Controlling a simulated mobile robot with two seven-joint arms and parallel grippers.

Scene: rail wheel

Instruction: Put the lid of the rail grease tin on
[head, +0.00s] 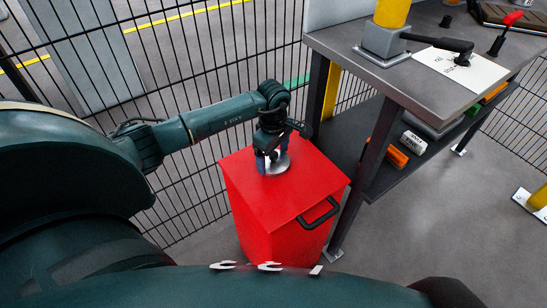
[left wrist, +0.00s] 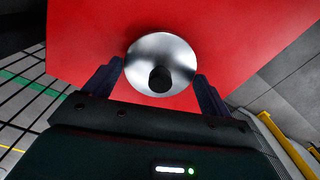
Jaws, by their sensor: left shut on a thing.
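A round silver metal lid (head: 280,168) with a black knob is at the top of the red cabinet (head: 262,202). It also shows in the left wrist view (left wrist: 150,50), with the black knob facing the camera. My left gripper (head: 270,157) points down over the cabinet and is shut on the lid. In the left wrist view its two fingers (left wrist: 159,70) stand at either side of the disc. I cannot tell whether the lid touches the cabinet top or a tin beneath it. No tin body can be made out. My right gripper is not in view.
A grey workbench (head: 430,75) stands to the right, with a yellow post on a grey base (head: 385,42), a black lever and a red-handled tool (head: 505,32). Its lower shelf holds orange, white and green items. A black mesh fence (head: 150,70) runs behind the cabinet.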

